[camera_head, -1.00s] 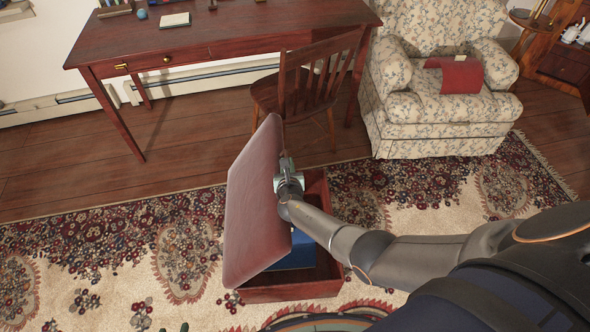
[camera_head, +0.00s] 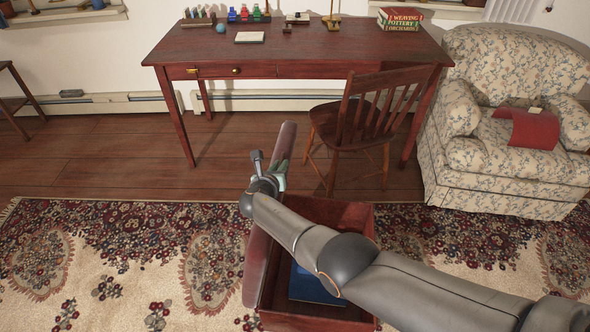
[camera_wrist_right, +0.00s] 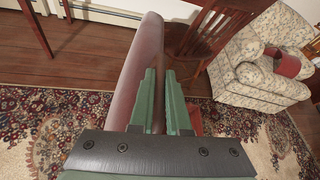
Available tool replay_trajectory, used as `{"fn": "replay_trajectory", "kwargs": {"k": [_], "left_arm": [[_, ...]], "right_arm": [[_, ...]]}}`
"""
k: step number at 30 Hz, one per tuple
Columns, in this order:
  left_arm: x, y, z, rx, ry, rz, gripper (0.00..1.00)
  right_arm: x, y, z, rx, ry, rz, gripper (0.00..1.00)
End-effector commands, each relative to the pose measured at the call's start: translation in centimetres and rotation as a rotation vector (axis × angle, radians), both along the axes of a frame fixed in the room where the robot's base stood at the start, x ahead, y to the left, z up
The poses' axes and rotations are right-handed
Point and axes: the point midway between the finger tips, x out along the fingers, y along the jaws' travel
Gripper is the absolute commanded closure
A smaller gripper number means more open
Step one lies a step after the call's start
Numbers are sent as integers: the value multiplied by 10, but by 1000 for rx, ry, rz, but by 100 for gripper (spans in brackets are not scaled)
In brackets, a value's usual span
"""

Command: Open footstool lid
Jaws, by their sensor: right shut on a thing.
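The footstool (camera_head: 352,216) is an open dark red wooden box on the rug. Its padded dark red lid (camera_head: 257,268) stands nearly upright along the box's left side, seen almost edge-on. My right gripper (camera_head: 280,174) is at the upper part of the lid and shut on it. In the right wrist view, the green fingers of the right gripper (camera_wrist_right: 160,78) are beside the long rounded lid (camera_wrist_right: 136,70). My right forearm covers part of the box. My left gripper is not in view.
A blue object (camera_head: 311,287) lies inside the box. A wooden chair (camera_head: 352,125) stands just behind the footstool, before a red desk (camera_head: 300,48). A floral armchair (camera_head: 490,165) is at the right. The patterned rug (camera_head: 110,260) is clear at the left.

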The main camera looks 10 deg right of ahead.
Motion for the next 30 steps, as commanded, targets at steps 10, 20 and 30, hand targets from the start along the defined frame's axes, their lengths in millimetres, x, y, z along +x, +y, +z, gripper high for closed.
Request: {"fn": "replay_trajectory", "kwargs": {"k": [10,20,30], "left_arm": [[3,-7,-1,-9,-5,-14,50],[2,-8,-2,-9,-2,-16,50],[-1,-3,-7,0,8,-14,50]], "right_arm": [[-1,19,1,4,2,4,100],[-1,19,1,4,2,4,82],[-1,17,2,1,2,1,73]]}}
